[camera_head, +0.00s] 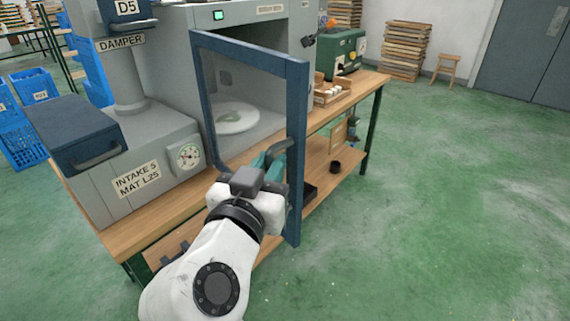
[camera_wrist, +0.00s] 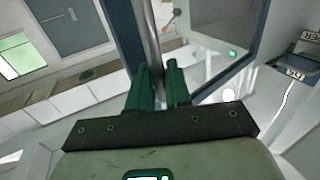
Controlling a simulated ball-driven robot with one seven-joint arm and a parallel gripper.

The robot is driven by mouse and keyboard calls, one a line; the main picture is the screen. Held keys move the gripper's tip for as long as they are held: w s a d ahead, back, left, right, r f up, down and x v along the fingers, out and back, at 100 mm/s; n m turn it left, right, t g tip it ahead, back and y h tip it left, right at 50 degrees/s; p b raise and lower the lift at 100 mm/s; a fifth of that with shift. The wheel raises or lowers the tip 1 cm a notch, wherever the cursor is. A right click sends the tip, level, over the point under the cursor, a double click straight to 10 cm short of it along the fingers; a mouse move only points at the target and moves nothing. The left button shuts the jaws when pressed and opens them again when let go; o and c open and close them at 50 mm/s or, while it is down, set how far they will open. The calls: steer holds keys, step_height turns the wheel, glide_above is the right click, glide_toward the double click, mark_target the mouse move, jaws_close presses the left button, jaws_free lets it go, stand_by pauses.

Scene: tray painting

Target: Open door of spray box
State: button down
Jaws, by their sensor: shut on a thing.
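The spray box (camera_head: 174,62) is a grey cabinet on a wooden bench. Its blue-framed glass door (camera_head: 297,100) is swung part way open, out over the front of the bench. A grey round turntable (camera_head: 236,118) shows inside through the glass. My gripper (camera_head: 268,160) is at the door's free edge, its teal fingers shut on the door's dark bar handle (camera_head: 284,147). In the wrist view the green fingers (camera_wrist: 158,80) close around the grey handle bar (camera_wrist: 151,35), beside the blue door frame (camera_wrist: 122,35). The fingertips' exact contact is partly hidden.
A damper pipe (camera_head: 128,80) and an intake unit with a gauge (camera_head: 188,156) stand left of the door. A green machine (camera_head: 345,50) and a wooden tray (camera_head: 331,90) sit at the bench's right. The green floor (camera_head: 460,200) to the right is clear.

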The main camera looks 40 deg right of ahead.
steer(key=shift+w+a+r, duration=0.1)
steer(key=shift+w, duration=0.15)
steer(key=c, duration=1.2)
jaws_free()
steer(key=shift+w, duration=0.1)
steer(key=shift+c, duration=0.2)
steer(key=v, duration=1)
steer(key=shift+s+a+b, duration=0.25)
steer(key=shift+b, duration=0.1)
